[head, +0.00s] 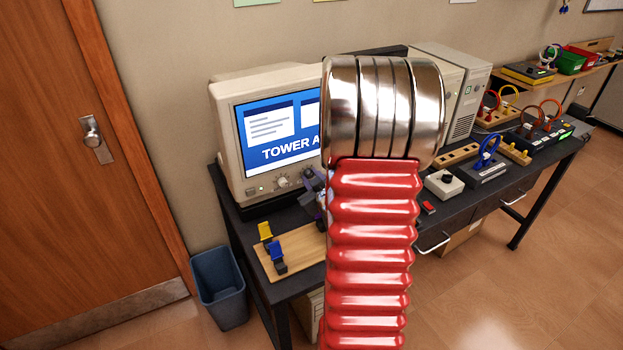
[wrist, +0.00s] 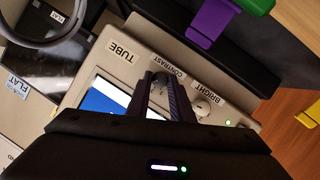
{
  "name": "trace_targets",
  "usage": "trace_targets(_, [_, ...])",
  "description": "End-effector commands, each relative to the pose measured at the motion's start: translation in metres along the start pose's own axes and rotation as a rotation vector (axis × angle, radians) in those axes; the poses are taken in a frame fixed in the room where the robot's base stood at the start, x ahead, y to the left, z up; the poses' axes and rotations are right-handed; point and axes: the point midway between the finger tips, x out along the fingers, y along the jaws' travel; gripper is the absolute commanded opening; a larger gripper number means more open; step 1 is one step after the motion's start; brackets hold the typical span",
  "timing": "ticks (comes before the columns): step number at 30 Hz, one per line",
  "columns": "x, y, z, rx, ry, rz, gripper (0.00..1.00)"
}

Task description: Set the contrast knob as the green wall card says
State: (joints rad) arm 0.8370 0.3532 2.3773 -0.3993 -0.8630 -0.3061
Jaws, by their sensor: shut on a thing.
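The monitor (head: 226,140) is a beige tube set on the dark bench, its blue screen reading "TOWER A" before my arm cuts it off. In the wrist view, the contrast knob (wrist: 160,82) sits beside its "CONTRAST" label, between the two dark fingers of my gripper (wrist: 160,92). My gripper is shut on this knob. The fingers cover much of it, and I cannot read its pointer setting. In the head view my gripper (head: 316,186) is at the monitor's lower front, partly hidden by my red arm. The green wall card (head: 256,2) shows only its bottom edge; its text is out of view.
The bright knob (head: 283,183) is close on the left of my gripper. A wooden board (head: 292,250) with yellow and blue clips lies below. A beige computer tower (head: 465,85) and several devices stand along the bench to the right. A blue bin (head: 220,285) stands on the floor.

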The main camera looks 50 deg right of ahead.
Motion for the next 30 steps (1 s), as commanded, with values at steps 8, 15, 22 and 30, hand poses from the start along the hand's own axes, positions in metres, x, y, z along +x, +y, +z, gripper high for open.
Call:
trace_targets(8, [0.0007, -0.0051, -0.0002, -0.193, 0.012, 0.071, 0.00])
trace_targets(15, [0.0010, -0.0074, 0.0008, -0.369, 0.022, 0.140, 0.00])
trace_targets(22, [0.0014, -0.0088, 0.0012, -0.517, 0.031, 0.199, 0.00])
trace_targets(30, [0.0015, -0.0096, 0.0016, -0.615, 0.037, 0.237, 0.00])
